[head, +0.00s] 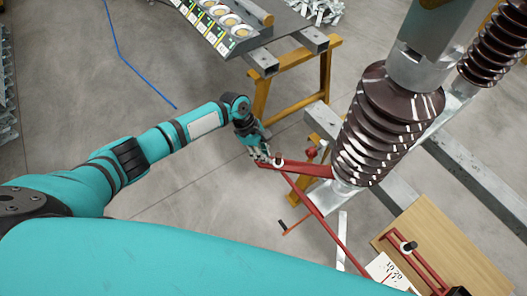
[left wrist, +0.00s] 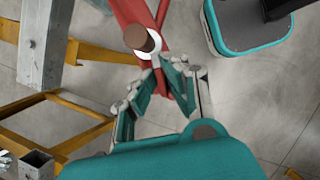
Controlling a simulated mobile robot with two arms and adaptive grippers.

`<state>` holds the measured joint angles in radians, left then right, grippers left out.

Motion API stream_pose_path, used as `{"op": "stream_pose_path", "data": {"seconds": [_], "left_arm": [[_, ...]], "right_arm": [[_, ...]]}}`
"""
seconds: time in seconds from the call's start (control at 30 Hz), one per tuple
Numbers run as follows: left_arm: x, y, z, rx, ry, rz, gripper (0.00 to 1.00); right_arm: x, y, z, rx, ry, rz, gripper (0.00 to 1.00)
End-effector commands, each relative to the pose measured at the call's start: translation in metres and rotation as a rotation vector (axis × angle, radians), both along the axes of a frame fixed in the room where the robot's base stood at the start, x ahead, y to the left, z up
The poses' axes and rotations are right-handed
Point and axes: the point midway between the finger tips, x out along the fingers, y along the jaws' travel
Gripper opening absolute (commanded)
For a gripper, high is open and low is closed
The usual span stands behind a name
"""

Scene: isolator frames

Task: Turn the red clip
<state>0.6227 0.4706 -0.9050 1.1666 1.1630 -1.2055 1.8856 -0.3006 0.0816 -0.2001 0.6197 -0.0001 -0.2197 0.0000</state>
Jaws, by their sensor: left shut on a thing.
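The red clip (head: 298,168) is a red arm reaching left from the foot of a brown ribbed insulator (head: 372,130). My left gripper (head: 263,155) is at its left end, shut on it. In the left wrist view the red clip (left wrist: 132,14) carries a white ring with a brown round peg. There the fingertips of my left gripper (left wrist: 170,68) meet on red metal just below the ring. The fingers hide part of the gripped piece. My right gripper is not in view.
A long thin red bar (head: 322,217) runs down right from the clip. A yellow trestle (head: 262,100) stands behind the gripper. A wooden board (head: 440,228) with a red frame lies at lower right. Grey floor at left is mostly clear, with a blue cable (head: 125,62).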

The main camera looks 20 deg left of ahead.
Motion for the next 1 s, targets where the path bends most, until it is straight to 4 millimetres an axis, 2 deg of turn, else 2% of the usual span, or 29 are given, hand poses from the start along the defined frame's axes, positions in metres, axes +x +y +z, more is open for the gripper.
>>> {"op": "stream_pose_path", "data": {"seconds": [0.17,1.0], "left_arm": [[0.001,-0.001,0.0,-0.002,0.002,-0.159,0.0],[0.004,-0.003,-0.001,-0.001,0.0,-0.958,0.0]], "right_arm": [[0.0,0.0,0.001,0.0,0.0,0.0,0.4],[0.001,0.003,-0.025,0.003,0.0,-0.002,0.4]]}}
